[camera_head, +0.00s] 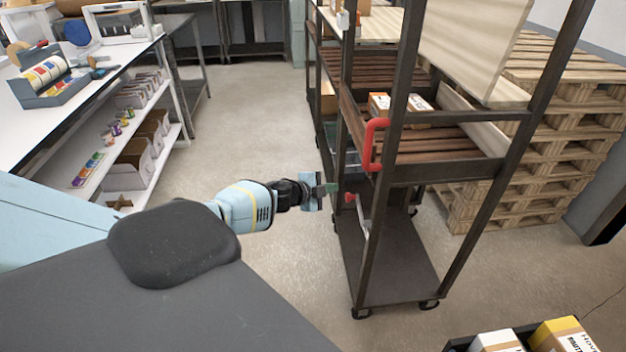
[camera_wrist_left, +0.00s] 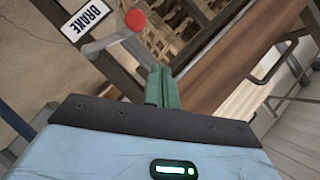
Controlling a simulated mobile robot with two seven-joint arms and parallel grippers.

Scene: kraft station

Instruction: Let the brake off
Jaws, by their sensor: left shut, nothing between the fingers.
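The brake lever is a grey bar with a red knob (camera_head: 350,197) on the near side of the dark metal cart (camera_head: 388,262). In the left wrist view, the red knob (camera_wrist_left: 135,20) sits at the end of the grey lever arm (camera_wrist_left: 104,41), beside a white BRAKE label (camera_wrist_left: 87,19). My left gripper (camera_head: 331,188) is shut and empty, just left of the knob in the head view. Its green fingers (camera_wrist_left: 161,88) point toward the knob in the wrist view; I cannot tell whether they touch it. My right gripper is not in view.
The cart has a red handle (camera_head: 374,144), wooden shelves with boxes, and castors. Stacked pallets (camera_head: 548,130) stand behind it. A white shelf bench (camera_head: 85,85) is at left. A crate of boxes (camera_head: 459,342) is at bottom right. Floor between bench and cart is clear.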

